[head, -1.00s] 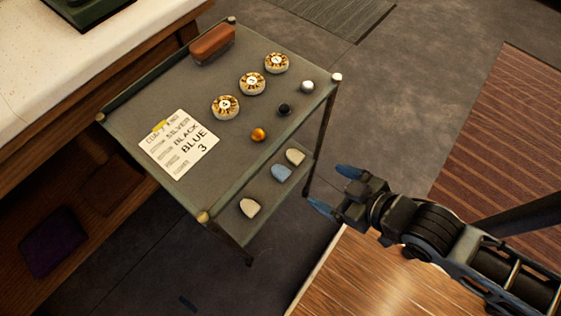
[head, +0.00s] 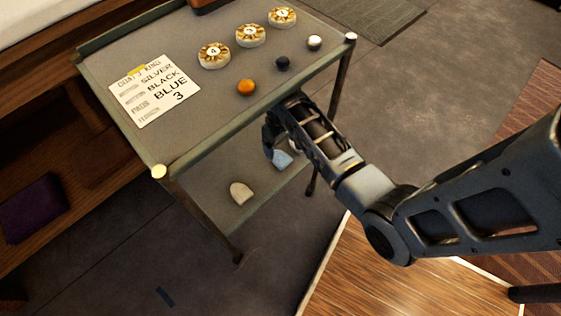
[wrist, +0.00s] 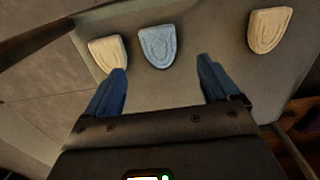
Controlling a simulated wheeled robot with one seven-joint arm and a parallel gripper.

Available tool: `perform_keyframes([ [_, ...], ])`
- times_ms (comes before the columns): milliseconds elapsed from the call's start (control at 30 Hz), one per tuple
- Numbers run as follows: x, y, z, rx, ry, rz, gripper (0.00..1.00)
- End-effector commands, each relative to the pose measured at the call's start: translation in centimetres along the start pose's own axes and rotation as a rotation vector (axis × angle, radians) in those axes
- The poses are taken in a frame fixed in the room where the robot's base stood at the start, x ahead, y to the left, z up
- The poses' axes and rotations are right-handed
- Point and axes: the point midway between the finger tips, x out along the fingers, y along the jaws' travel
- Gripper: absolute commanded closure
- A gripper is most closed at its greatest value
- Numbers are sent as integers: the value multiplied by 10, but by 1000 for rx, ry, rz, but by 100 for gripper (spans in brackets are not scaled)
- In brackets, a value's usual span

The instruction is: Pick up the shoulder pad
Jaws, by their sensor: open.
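Three shoulder pads lie on the cart's lower shelf. The blue pad (head: 283,159) is in the middle, with a cream pad (head: 241,193) nearer the front corner and another mostly hidden behind my arm. In the wrist view the blue pad (wrist: 158,46) lies just beyond my open gripper (wrist: 162,70), roughly in line with the gap between the blue fingertips. One cream pad (wrist: 107,52) is close to the left fingertip. The other cream pad (wrist: 269,30) is well to the right. Nothing is between the fingers.
The upper shelf (head: 190,110) overhangs the pads. It holds a card (head: 154,91) reading silver, black, blue and 3, an orange ball (head: 246,88), a black knob (head: 282,63), a white knob (head: 314,42) and three round badges (head: 249,36). Cart legs stand at the corners.

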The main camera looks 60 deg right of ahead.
Motion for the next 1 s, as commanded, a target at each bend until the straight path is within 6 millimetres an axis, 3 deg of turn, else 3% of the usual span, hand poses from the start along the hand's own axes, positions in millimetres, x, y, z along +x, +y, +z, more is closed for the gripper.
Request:
perform_keyframes([
  [600,71,1,-2,1,-7,-3,12],
  [933,77,1,-2,1,-5,-2,12],
  [1000,77,0,-2,1,-5,-2,18],
])
